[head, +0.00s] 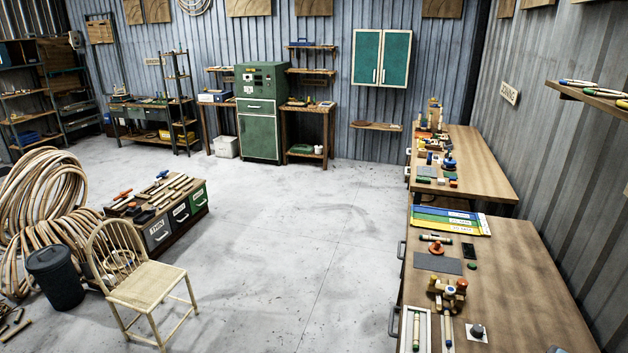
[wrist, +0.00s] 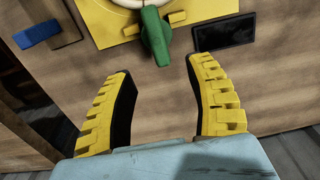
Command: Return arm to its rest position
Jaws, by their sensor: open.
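My gripper (wrist: 162,68) shows in the wrist view with its two yellow, black-lined fingers spread apart and nothing between them. Beyond the fingertips is a wooden surface (wrist: 185,105) with a yellow panel (wrist: 100,25) at the top. A green, elongated piece (wrist: 155,38) stands on the panel, with a yellow bar behind it and part of a pale ring above. The green piece appears apart from the fingers. My arm and gripper cannot be made out in the head view.
A black rectangle (wrist: 224,33) and a blue block (wrist: 37,32) flank the panel. In the head view, cluttered benches (head: 500,270) line the right wall. A chair (head: 145,285), dark bin (head: 55,278) and rattan coils (head: 42,200) stand left. The middle floor (head: 300,240) is clear.

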